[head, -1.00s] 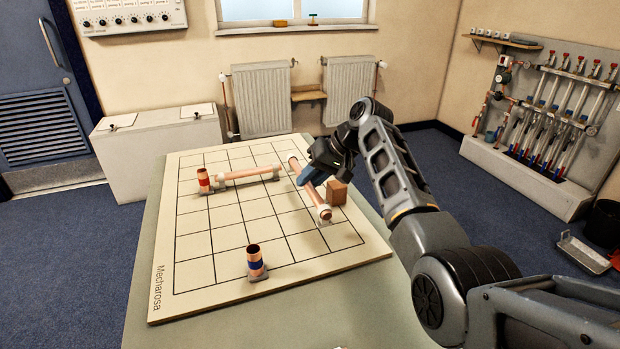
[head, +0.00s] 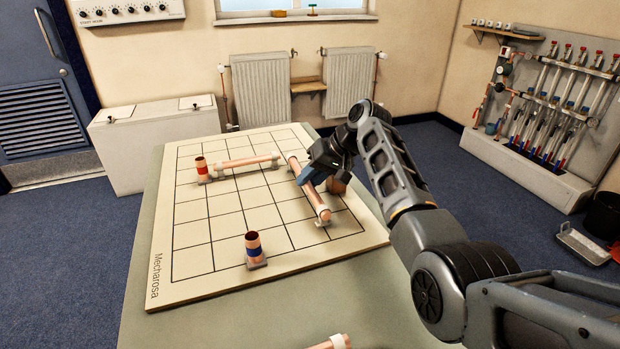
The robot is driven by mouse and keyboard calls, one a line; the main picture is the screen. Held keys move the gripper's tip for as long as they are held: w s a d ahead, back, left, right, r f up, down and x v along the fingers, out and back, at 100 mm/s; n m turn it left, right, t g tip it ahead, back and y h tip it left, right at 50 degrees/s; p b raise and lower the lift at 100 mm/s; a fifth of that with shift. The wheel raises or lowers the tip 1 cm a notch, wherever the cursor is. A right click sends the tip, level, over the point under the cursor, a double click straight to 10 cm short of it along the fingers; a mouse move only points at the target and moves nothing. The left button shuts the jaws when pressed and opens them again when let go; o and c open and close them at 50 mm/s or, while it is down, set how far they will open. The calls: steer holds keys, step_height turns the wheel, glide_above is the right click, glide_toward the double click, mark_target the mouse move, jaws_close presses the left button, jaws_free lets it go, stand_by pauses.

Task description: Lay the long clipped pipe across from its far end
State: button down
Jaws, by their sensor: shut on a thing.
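A long copper pipe with a white-clipped near end (head: 319,204) slants across the right part of the gridded board (head: 160,265). My gripper (head: 306,178) is shut on this pipe around its middle. The pipe's far end is close to the right end of another clipped copper pipe (head: 240,162), which lies left to right near the back. Whether the held pipe touches the board, I cannot tell. A red-banded copper upright (head: 202,170) stands at the left end of the back pipe. A blue-banded copper upright (head: 254,249) stands at the front.
A copper-coloured block (head: 337,186) is mostly hidden behind my gripper. Another clipped pipe (head: 334,343) shows partly at the bottom edge, on the green table (head: 230,325) in front of the board. The board's left and middle squares are largely bare.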

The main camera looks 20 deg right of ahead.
steer(key=shift+f, duration=0.3)
steer(key=c, duration=0.9)
jaws_free()
steer(key=v, duration=0.8)
